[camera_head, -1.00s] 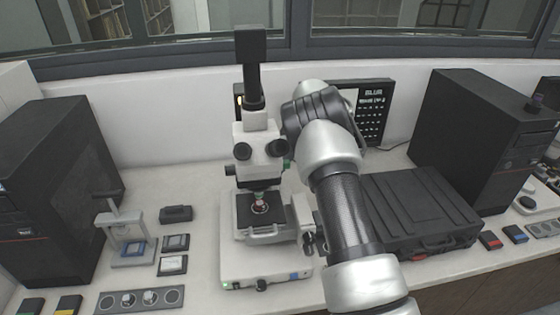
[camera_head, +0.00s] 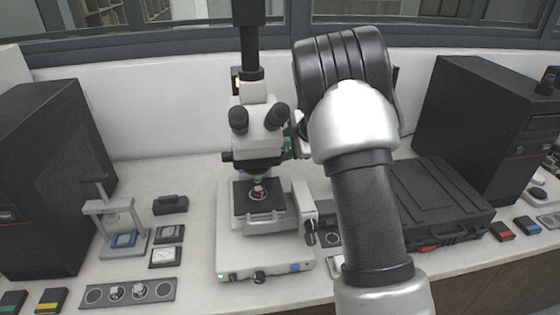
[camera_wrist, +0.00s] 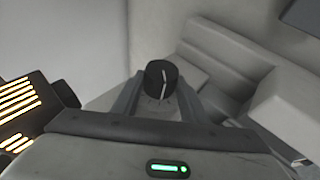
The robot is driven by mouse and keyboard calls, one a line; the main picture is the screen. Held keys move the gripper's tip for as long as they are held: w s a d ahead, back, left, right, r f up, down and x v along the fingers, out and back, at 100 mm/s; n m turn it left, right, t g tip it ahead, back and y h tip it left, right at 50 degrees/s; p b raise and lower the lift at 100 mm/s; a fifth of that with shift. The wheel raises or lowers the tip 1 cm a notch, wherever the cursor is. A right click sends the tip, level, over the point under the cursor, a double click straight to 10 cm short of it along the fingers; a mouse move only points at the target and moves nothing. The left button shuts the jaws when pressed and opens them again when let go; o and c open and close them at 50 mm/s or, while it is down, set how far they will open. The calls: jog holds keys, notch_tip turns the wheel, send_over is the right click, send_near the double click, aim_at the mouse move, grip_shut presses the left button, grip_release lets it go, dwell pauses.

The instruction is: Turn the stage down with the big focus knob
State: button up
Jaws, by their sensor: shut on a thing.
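The microscope's stage (camera_head: 240,198) is a dark plate on the white stand in the head view, with a small reddish sample on it below the objective. In the wrist view a round black knob (camera_wrist: 158,74) with a white pointer line sits between the fingers of my gripper (camera_wrist: 158,96), which is shut on it. In the head view my gripper is at the right side of the microscope head (camera_head: 258,116), mostly hidden behind my own arm. The held knob is hidden there too.
A black case (camera_head: 440,195) lies right of the microscope, beside a dark computer tower (camera_head: 470,125). A small hand press (camera_head: 112,220) and a tray with round holes (camera_head: 128,292) stand on the left. Two lower black knobs (camera_head: 311,232) are at the stage's right.

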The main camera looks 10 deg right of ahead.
jog(key=b, duration=0.2)
jog(key=f+t+b, duration=0.1)
jog(key=b, duration=0.1)
jog(key=shift+s+f, duration=0.15)
jog(key=shift+f, duration=0.1)
jog(key=n+t+b, duration=0.1)
jog(key=t+b, duration=0.1)
jog(key=b, duration=0.5)
jog(key=shift+s+t+b, duration=0.15)
jog(key=shift+t+b, duration=0.15)
jog(key=shift+b, duration=0.1)
jog(key=b, duration=0.3)
jog(key=shift+r+t+y, duration=0.15)
jog(key=shift+t+y, duration=0.15)
jog(key=shift+t, duration=0.1)
jog(key=shift+r+b, duration=0.15)
jog(key=shift+b, duration=0.4)
jog(key=o, duration=1)
jog(key=shift+o, duration=0.2)
jog(key=shift+s+r, duration=0.1)
jog(key=shift+r, duration=0.05)
jog(key=p+v, duration=0.3)
jog(key=v, duration=1.4)
jog(key=shift+s+f+p, duration=0.25)
jog(key=shift+p, duration=0.15)
jog(key=shift+d, duration=0.15)
